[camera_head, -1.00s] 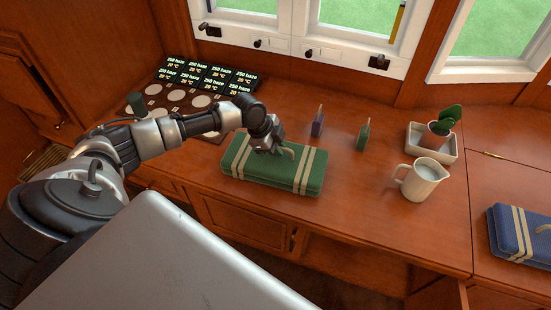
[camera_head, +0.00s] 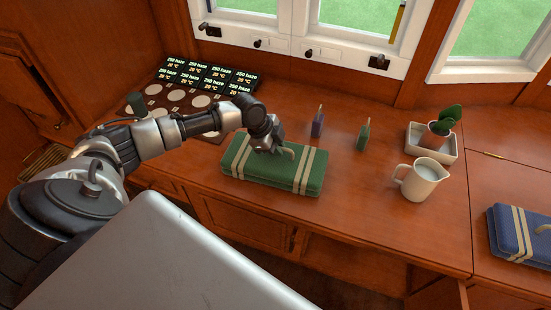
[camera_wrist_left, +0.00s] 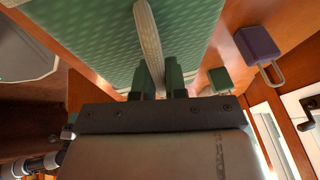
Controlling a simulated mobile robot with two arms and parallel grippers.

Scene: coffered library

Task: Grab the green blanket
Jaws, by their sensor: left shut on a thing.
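The green blanket (camera_head: 262,177) is a folded bundle with cream straps and a cream handle loop, lying on the wooden counter. My left gripper (camera_head: 279,150) is at the top of the blanket, shut on its handle. In the left wrist view the two fingertips (camera_wrist_left: 160,76) close around the cream strap-like handle (camera_wrist_left: 149,45), with the green fabric of the blanket (camera_wrist_left: 85,45) filling the space beyond. The blanket appears to rest flat on the counter. My right gripper is not in view.
A white pitcher (camera_head: 420,180) and a potted plant in a white tray (camera_head: 445,152) stand to the right. A purple tag (camera_head: 317,125) and a green tag (camera_head: 362,136) stand behind. A blue blanket (camera_head: 510,236) lies far right. Printed cards (camera_head: 207,77) lie back left.

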